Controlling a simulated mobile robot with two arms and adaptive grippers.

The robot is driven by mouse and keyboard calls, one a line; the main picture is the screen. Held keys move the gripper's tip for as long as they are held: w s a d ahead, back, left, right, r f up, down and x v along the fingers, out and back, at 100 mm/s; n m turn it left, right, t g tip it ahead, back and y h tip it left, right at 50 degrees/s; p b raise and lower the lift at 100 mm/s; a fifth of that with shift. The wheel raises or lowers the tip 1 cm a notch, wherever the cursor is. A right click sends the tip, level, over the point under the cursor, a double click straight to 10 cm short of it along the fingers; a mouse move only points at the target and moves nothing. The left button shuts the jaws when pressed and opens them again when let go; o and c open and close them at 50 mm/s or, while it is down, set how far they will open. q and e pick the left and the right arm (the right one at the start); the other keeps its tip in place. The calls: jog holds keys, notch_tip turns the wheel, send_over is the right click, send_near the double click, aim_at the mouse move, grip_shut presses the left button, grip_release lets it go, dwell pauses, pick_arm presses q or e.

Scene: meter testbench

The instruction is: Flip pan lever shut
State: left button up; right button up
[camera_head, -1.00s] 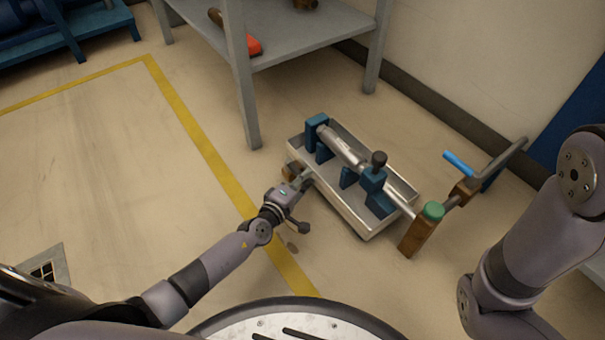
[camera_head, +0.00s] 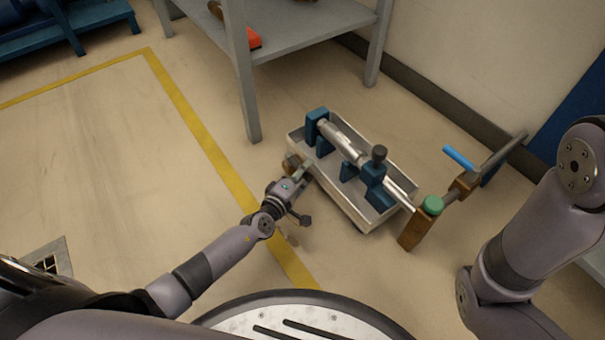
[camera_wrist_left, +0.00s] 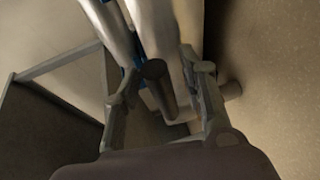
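The pan (camera_head: 355,215) is a shallow grey metal tray on the floor in the head view. A brown fitting (camera_head: 291,162) shows at its left end, beside my left gripper (camera_head: 303,178). In the left wrist view, the left gripper (camera_wrist_left: 163,105) has its fingers spread apart. A dark cylindrical grip (camera_wrist_left: 158,78), which looks like the pan lever, lies between them. I see no clear contact with either finger. The lever itself is too small to make out in the head view.
Blue clamps (camera_head: 373,183) hold a silver cylinder (camera_head: 342,144) over the pan. A grey shelf (camera_head: 252,95) stands behind.

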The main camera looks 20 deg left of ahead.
pick_arm(q)
jog(key=v, duration=1.2)
dwell(0.3)
